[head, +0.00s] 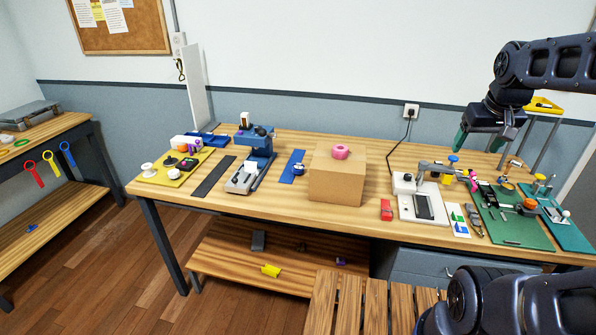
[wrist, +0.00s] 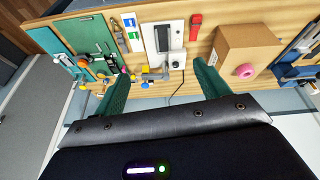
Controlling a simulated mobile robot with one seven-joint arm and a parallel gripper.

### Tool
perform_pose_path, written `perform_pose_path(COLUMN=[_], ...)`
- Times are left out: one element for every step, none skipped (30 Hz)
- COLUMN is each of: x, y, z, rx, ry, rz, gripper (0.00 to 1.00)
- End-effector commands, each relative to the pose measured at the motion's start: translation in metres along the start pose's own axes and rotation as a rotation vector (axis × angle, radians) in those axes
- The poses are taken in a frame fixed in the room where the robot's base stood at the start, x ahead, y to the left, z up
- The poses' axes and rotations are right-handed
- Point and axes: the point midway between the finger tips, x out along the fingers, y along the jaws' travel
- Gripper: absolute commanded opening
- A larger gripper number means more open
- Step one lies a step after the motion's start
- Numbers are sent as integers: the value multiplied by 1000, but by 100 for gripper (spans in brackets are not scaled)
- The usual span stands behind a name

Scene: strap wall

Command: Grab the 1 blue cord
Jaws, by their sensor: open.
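The blue cord (head: 67,154) hangs as a loop with a tail from the front edge of the left table, right of a yellow cord (head: 51,165) and a red cord (head: 33,174). It is small in the head view and does not show in the wrist view. My gripper (head: 479,143) is open and empty, far to the right of the cord, above the right end of the long workbench. In the wrist view, my gripper (wrist: 160,70) has its two green fingers spread apart with nothing held between them.
The long workbench (head: 290,212) carries a cardboard box (head: 337,180), a pink tape roll (head: 340,152), a blue machine (head: 257,160) and green mats. A slatted wooden surface (head: 348,305) stands in front. Open wooden floor (head: 110,250) lies between the left table (head: 50,132) and workbench.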

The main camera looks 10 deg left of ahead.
Motion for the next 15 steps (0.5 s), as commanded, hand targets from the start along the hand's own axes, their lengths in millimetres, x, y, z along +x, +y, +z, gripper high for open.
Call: perform_pose_path(x=[0, 0, 1, 1, 1, 2, 3, 4, 6, 7, 9, 12, 14, 16, 19], y=[-4, -6, -9, -11, -14, -17, -20, -23, -28, -31, -35, -40, -44, -48, -54], z=[-15, -24, -35, -43, -51, -62, -70, -79, -89, -98, -106, -116, -124, -132, -143], rx=[-39, -61, -89, -113, -134, -164, -187, -209, -238, -261, -282, -312, -336, -357, -387], ry=[-15, -24, -34, -41, -50, -60, -68, -74, -84, -92, -99, -110, -117, -124, -133], rz=[-1, -2, -2, -3, -3, -3, -3, -3, -4, -4, -4, -4, -4, -4, -5], gripper=[74, 74, 74, 74, 74, 74, 74, 74, 74, 74, 74, 74, 74, 74, 74])
